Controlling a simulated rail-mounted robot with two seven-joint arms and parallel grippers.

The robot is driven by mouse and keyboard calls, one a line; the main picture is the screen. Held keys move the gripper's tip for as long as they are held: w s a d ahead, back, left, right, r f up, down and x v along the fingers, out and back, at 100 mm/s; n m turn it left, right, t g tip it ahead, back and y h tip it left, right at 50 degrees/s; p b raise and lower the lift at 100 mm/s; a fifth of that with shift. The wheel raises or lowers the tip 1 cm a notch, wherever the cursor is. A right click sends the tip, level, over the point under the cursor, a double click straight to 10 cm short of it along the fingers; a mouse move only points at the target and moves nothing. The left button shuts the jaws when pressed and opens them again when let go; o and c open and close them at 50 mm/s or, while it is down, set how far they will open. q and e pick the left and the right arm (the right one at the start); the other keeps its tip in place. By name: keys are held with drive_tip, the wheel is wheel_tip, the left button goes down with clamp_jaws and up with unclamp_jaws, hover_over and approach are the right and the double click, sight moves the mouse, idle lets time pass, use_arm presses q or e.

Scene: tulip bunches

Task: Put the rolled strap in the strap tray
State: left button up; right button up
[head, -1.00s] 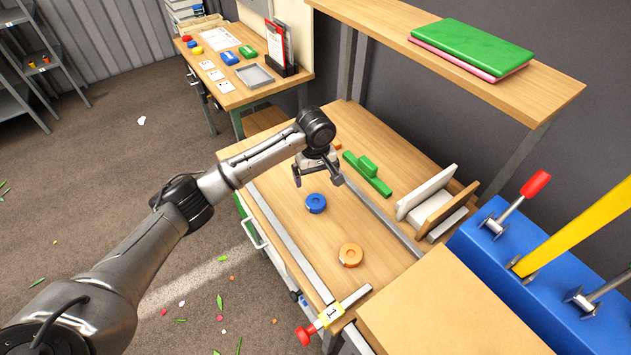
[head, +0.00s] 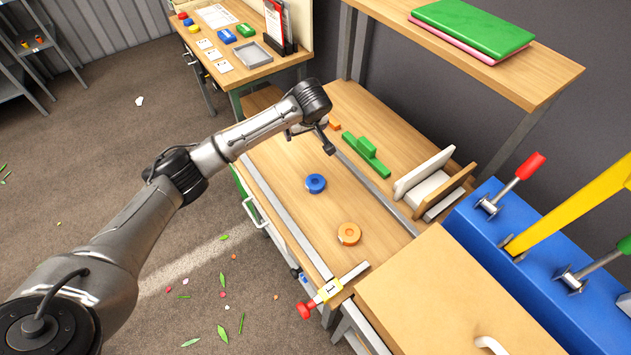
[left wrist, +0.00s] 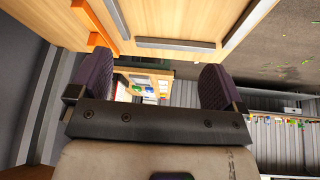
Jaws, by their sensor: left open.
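Two flat rolls with centre holes lie apart on the wooden workbench (head: 290,170): a blue roll (head: 315,183) and an orange roll (head: 349,234). I cannot tell which is the rolled strap. A shallow grey tray (head: 253,53) sits on the far desk and looks empty; I see no label on it. My left gripper (head: 322,138) is above the back of the bench, beyond the blue roll and partly hidden by its own arm. In the left wrist view its jaws (left wrist: 158,88) are apart with nothing between them. My right gripper is not in view.
A green stepped block (head: 366,154) and a small orange piece (head: 334,124) lie near the left gripper. White and brown upright boards (head: 428,180) stand to the right. A shelf (head: 480,60) overhangs the bench.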

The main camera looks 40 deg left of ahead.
use_arm(q)
drive_tip(key=w+a+r+m+t+y, duration=0.2)
drive_tip(key=w+r+m+t+y, duration=0.25)
drive_tip(key=w+r+t, duration=0.65)
drive_tip(key=d+r+m+t+h, duration=0.35)
drive_tip(key=d+m+h, duration=0.4)
drive_tip(key=m, duration=0.45)
drive_tip(key=d+r+m+t+h, duration=0.2)
drive_tip(key=d+r+m+h, duration=0.2)
drive_tip(key=d+m+h, duration=0.6)
wheel_tip(320, 180, down, 3)
drive_tip(key=s+m+g+h, duration=0.2)
drive_tip(key=m+g, duration=0.2)
drive_tip(key=m, duration=0.5)
drive_tip(key=m+g+y, duration=1.1)
drive_tip(key=m+g, duration=0.2)
drive_tip(key=g, duration=0.2)
hover_over(314, 183)
wheel_tip(314, 183, down, 17)
wheel_tip(314, 183, down, 8)
drive_tip(key=shift+f, duration=0.25)
wheel_tip(314, 183, down, 5)
drive_tip(key=shift+f, duration=0.15)
